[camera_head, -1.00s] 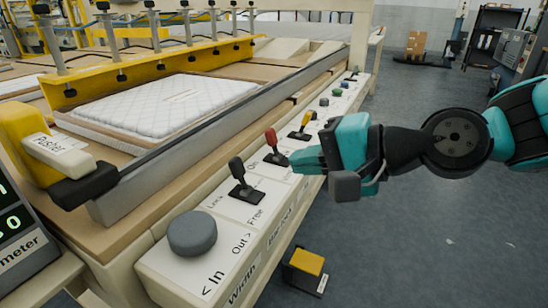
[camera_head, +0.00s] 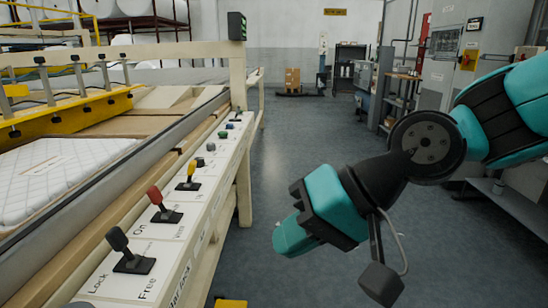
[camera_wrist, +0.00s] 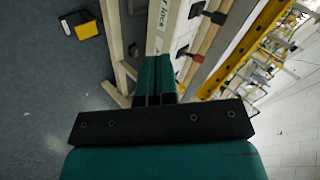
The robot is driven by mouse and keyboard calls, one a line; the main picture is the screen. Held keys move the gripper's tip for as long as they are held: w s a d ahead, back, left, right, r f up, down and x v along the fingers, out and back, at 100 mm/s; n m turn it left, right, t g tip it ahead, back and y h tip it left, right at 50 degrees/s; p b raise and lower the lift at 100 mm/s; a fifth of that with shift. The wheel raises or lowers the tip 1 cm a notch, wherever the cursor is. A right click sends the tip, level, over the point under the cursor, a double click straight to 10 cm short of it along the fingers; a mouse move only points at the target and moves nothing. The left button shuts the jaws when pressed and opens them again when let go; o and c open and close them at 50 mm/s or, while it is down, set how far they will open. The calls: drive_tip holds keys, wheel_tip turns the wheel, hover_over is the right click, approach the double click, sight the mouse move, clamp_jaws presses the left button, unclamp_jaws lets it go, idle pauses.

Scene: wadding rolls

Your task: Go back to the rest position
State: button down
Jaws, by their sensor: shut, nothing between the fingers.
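My gripper (camera_head: 288,240) is teal and black and hangs over the open floor, to the right of the machine's control panel (camera_head: 186,232). It is shut and empty, and it touches nothing that I can see. In the wrist view its two teal fingers (camera_wrist: 154,82) lie side by side, pointing toward the panel edge and the machine legs. My arm reaches in from the right of the head view.
The panel carries a black lever (camera_head: 124,246), a red lever (camera_head: 158,200) and a yellow lever (camera_head: 189,175). A white quilted pad (camera_head: 60,178) lies on the machine. A yellow-topped pedal (camera_wrist: 86,30) sits on the floor. Grey cabinets (camera_head: 452,75) stand at right; the aisle between is clear.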

drive_tip(key=s+d+f+n+h, duration=0.2)
drive_tip(key=s+d+h, duration=0.15)
drive_tip(key=d, duration=0.35)
drive_tip(key=s+d+f+n+h, duration=0.1)
drive_tip(key=s+d+h, duration=0.1)
drive_tip(key=s+d, duration=0.35)
drive_tip(key=a+r+p+v, duration=0.1)
drive_tip(key=a+p+v, duration=0.1)
drive_tip(key=p+v, duration=0.9)
drive_tip(key=a+p+v, duration=0.3)
drive_tip(key=p+v, duration=0.7)
drive_tip(key=p, duration=0.1)
drive_tip(key=shift+w+r+p, duration=0.3)
drive_tip(key=shift+w+r, duration=0.35)
drive_tip(key=shift+r, duration=0.1)
drive_tip(key=shift+d+f, duration=0.1)
